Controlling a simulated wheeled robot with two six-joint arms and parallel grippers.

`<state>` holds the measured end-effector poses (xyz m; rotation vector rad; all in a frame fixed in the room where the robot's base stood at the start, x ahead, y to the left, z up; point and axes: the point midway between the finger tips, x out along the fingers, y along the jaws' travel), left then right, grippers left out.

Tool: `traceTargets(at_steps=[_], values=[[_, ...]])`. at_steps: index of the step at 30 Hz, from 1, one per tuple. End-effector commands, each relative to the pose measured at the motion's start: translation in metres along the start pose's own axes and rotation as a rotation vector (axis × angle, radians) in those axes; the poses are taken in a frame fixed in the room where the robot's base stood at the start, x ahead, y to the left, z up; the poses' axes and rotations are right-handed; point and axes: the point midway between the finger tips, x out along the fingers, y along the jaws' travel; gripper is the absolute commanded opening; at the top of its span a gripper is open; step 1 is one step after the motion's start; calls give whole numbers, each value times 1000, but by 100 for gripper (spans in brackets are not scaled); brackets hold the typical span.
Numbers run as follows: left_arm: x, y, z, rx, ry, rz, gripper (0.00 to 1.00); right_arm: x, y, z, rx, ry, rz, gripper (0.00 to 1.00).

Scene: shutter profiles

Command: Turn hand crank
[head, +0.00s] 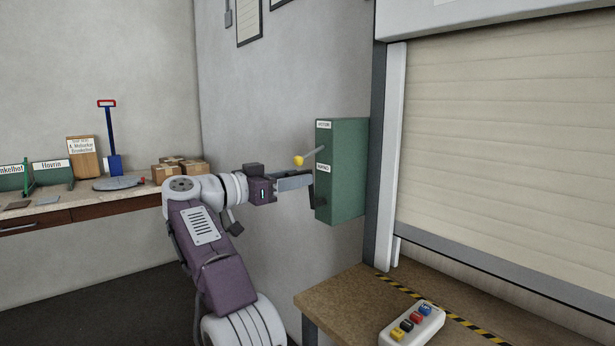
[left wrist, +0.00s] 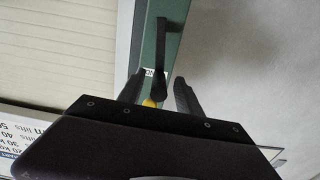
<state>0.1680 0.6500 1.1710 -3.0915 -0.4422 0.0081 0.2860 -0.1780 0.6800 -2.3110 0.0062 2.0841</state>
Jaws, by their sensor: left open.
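A green box (head: 342,190) is mounted beside the shutter frame. A dark hand crank (head: 312,196) is on its front, partly hidden by my gripper in the head view. A lever with a yellow knob (head: 299,160) sticks out above my gripper. My left gripper (head: 308,180) is open at the front of the box. The right gripper is not in view.
The pale roller shutter (head: 510,140) and its frame are right of the box. A brown table (head: 345,300) with a push-button control (head: 412,323) stands in front. A workbench (head: 90,205) with boxes and tools is at the left.

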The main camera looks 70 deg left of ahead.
Motion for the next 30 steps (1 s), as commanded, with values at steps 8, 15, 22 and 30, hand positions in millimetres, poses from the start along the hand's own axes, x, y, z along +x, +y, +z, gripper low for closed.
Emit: traceTargets(at_steps=[8, 15, 22, 30], values=[[-44, 0, -1, 2, 0, -1, 41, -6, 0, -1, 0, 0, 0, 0], [-47, 0, 0, 1, 0, 1, 41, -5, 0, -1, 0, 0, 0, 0], [-46, 0, 0, 1, 0, 1, 41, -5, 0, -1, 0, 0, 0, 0], [-46, 0, 0, 1, 0, 1, 41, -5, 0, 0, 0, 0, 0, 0]])
